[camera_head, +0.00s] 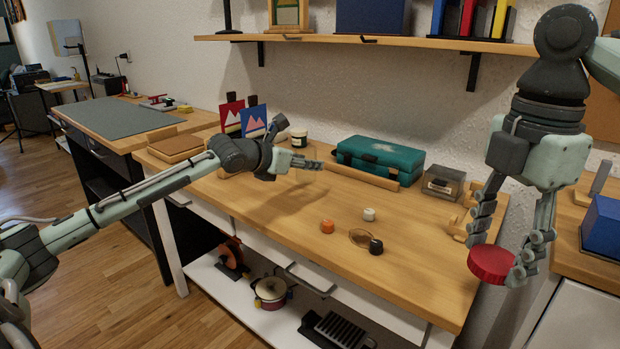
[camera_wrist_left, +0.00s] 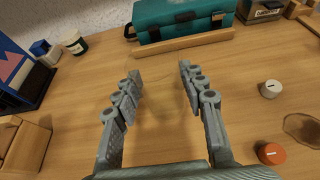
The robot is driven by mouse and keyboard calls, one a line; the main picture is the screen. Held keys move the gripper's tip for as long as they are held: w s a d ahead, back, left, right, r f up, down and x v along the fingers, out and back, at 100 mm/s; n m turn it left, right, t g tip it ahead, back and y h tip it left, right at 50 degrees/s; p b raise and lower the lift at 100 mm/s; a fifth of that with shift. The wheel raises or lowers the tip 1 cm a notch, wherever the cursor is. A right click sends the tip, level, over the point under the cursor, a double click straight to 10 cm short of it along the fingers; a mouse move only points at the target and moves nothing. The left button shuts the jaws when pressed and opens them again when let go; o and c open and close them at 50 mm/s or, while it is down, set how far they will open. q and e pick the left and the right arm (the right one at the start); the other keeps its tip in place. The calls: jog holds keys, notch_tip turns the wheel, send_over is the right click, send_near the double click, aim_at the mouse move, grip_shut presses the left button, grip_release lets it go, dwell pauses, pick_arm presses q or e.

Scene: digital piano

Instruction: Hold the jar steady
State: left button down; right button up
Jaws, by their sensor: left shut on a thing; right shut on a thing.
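My left gripper (camera_head: 318,165) hovers over the back left of the wooden table (camera_head: 390,285). My right gripper (camera_head: 495,262) hangs at the table's right front and is shut on a round red disc-shaped thing (camera_head: 490,262). I cannot tell whether this is a lid or part of a jar.
A teal case (camera_head: 380,158) lies at the back behind a wooden bar (camera_head: 362,177). A white knob (camera_head: 369,214), an orange knob (camera_head: 327,226), a black knob (camera_head: 376,247) and a clear round dish (camera_head: 359,236) lie mid-table. The table's front is mostly clear.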

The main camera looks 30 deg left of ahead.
aim_at(310, 178)
pick_arm(q)
jog(key=shift+w+d+f, duration=0.35)
jog(key=shift+w, duration=0.2)
jog(key=shift+f, duration=2)
jog(key=shift+f, duration=0.1)
jog(key=c, duration=0.9)
grip_release()
